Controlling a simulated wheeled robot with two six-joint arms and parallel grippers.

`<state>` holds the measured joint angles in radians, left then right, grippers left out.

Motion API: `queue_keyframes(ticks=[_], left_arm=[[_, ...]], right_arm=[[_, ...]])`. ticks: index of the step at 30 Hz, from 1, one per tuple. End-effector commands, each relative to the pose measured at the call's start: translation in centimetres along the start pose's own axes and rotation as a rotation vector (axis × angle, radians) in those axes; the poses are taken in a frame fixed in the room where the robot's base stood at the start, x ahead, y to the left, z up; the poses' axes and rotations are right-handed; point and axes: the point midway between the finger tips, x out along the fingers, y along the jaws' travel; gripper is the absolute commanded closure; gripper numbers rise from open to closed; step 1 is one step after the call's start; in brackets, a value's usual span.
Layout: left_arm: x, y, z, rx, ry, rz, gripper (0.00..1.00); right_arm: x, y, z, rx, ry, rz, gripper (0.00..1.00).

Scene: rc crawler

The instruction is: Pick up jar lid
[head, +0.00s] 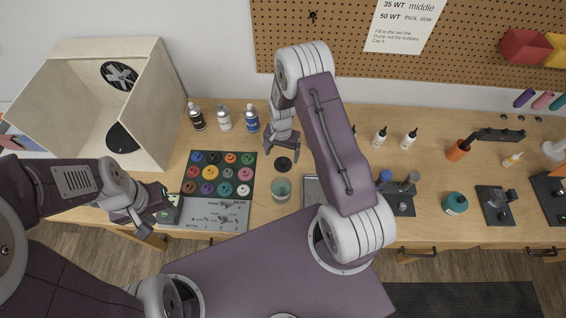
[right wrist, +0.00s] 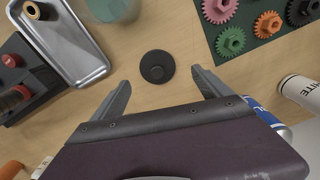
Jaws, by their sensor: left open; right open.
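The jar lid (head: 283,164) is a small black disc lying flat on the wooden bench, just behind a greenish glass jar (head: 281,189). In the right wrist view the lid (right wrist: 157,66) shows a raised round centre and lies ahead of my open fingers, with nothing between them. My right gripper (head: 281,148) is open, a little behind and above the lid; its fingers also show in the right wrist view (right wrist: 160,95). My left gripper (head: 145,222) is open at the left front edge of the bench, beside a small green-and-white object (head: 169,210).
A dark mat (head: 218,173) with several coloured gears lies left of the lid. Several bottles (head: 224,119) stand at the back left. A metal tray (right wrist: 84,62) lies beside the jar. Bare wood surrounds the lid. An open light box (head: 60,120) stands far left.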

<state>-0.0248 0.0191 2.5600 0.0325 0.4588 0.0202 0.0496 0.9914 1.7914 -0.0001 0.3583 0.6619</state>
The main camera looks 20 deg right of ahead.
Motion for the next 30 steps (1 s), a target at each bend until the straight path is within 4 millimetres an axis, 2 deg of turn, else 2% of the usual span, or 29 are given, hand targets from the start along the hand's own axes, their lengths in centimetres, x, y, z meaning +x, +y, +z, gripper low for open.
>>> queue_keyframes(ticks=[6, 10, 18, 20, 25, 26, 30], left_arm=[[-2.4, 0.1, -0.2, 0.0, 0.0, 0.0, 0.57], [-2.6, 0.1, -0.3, 0.0, 0.0, 0.0, 0.57], [-2.5, 0.1, -0.3, 0.0, 0.0, 0.0, 0.57], [-2.5, 0.1, -0.3, 0.0, 0.0, 0.0, 0.57], [-2.5, 0.1, -0.3, 0.0, 0.0, 0.0, 0.57], [-2.5, 0.1, -0.3, 0.0, 0.0, 0.0, 0.57], [-2.5, 0.1, -0.3, 0.0, 0.0, 0.0, 0.57]], right_arm=[[2.5, 0.6, 0.3, 0.0, -0.004, 0.003, 0.12], [4.5, 0.5, 0.2, 0.0, -0.002, 0.001, 0.12], [5.2, 0.5, 0.1, 0.0, 0.0, 0.0, 0.12], [5.2, 0.5, 0.1, 0.0, 0.0, 0.0, 0.26], [5.1, 0.5, 0.2, 0.0, 0.0, 0.0, 0.74], [5.1, 0.5, 0.2, 0.0, 0.0, 0.0, 0.77], [5.1, 0.5, 0.2, 0.0, 0.0, 0.0, 0.77]])
